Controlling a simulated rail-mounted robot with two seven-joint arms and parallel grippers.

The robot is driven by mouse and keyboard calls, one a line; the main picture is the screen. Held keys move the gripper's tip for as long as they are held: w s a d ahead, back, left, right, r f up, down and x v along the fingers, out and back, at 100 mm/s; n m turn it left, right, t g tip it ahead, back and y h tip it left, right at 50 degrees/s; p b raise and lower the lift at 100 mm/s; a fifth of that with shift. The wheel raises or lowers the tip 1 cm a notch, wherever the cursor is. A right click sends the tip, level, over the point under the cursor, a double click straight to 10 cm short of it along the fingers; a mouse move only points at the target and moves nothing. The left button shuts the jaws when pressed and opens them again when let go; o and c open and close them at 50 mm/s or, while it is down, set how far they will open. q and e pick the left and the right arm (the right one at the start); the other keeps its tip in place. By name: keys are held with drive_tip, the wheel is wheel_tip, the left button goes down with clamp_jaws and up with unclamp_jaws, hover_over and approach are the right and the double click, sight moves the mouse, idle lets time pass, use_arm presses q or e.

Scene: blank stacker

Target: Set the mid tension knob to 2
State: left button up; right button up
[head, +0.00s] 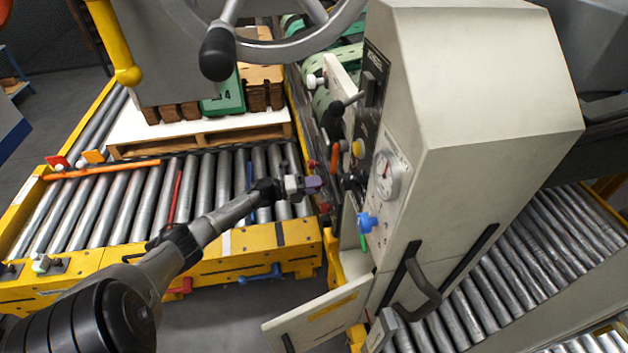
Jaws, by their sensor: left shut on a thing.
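My left gripper (306,185) reaches in from the lower left, over the rollers, and points right toward the front of the cream machine cabinet (470,110). It is shut on a small purple-grey thing (314,184) at its tips. I cannot tell whether this is the mid tension knob, as the numbers and labels are too small to read. Dark knobs (352,182) on the cabinet's panel lie just right of the gripper, below a yellow knob (357,148). My right gripper is not in view.
A round dial (387,176) sits on the cabinet, with a blue knob (367,222) below it. A large handwheel (300,45) hangs above. An open cabinet door (318,312) juts out low. A pallet (200,138) with stacked blanks stands on the left roller conveyor (140,210).

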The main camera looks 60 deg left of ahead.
use_arm(q)
drive_tip(key=shift+n+p, duration=1.6)
drive_tip(key=shift+n, duration=2.4)
drive_tip(key=o, duration=0.9)
drive_tip(key=p+v, duration=0.4)
drive_tip(key=v, duration=1)
